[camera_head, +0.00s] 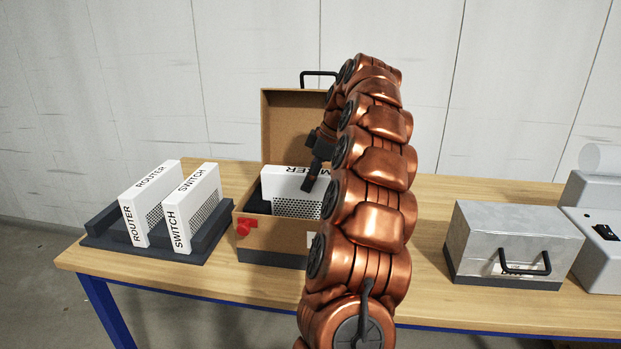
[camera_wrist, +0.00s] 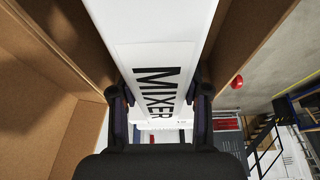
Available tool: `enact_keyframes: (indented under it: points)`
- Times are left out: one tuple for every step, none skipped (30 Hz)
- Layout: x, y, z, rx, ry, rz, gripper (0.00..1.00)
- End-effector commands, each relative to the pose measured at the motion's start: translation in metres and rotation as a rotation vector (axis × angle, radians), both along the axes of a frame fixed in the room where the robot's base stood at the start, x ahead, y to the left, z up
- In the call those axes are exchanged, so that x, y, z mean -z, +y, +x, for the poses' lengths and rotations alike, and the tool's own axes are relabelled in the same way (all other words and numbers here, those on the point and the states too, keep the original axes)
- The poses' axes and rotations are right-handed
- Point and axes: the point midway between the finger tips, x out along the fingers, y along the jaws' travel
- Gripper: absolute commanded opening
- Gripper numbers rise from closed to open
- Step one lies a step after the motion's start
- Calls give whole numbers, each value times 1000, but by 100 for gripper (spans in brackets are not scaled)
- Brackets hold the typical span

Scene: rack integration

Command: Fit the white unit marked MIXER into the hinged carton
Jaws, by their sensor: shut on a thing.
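The white unit marked MIXER (camera_head: 284,185) stands within the open hinged carton (camera_head: 272,235), with its upper part above the front rim. Its lower part is hidden, so I cannot tell whether it touches the bottom. The brown lid (camera_head: 285,118) stands open behind it. My gripper (camera_head: 311,183) is shut on the unit's top edge; my arm covers the right part of the carton. In the wrist view, my gripper's two fingers (camera_wrist: 160,100) hold the MIXER unit (camera_wrist: 150,45) from both sides, with brown carton walls (camera_wrist: 240,35) to either side.
On the left, a dark rack (camera_head: 105,226) holds white units marked ROUTER (camera_head: 154,198) and SWITCH (camera_head: 194,206). A red latch (camera_head: 244,227) is on the carton's front. A silver case (camera_head: 508,235) and a grey device (camera_head: 592,225) stand on the right of the wooden table (camera_head: 425,290).

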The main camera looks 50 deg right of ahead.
Motion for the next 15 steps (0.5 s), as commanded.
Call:
enact_keyframes:
  points:
    - [0, 0, 0, 0, -2, -1, 0]
    - [1, 0, 0, 0, -2, -1, 0]
    - [1, 0, 0, 0, -2, -1, 0]
    - [2, 0, 0, 0, -2, -1, 0]
    - [1, 0, 0, 0, -2, -1, 48]
    - [1, 0, 0, 0, -2, -1, 52]
    - [1, 0, 0, 0, -2, -1, 56]
    - [1, 0, 0, 0, -2, -1, 59]
    - [1, 0, 0, 0, -2, -1, 63]
    - [2, 0, 0, -1, -2, -1, 66]
    - [2, 0, 0, -1, -2, -1, 69]
    - [2, 0, 0, -1, -2, -1, 73]
    - [2, 0, 0, 0, -1, 0, 76]
    - [2, 0, 0, 0, -1, 0, 76]
    - [2, 0, 0, 0, -1, 0, 76]
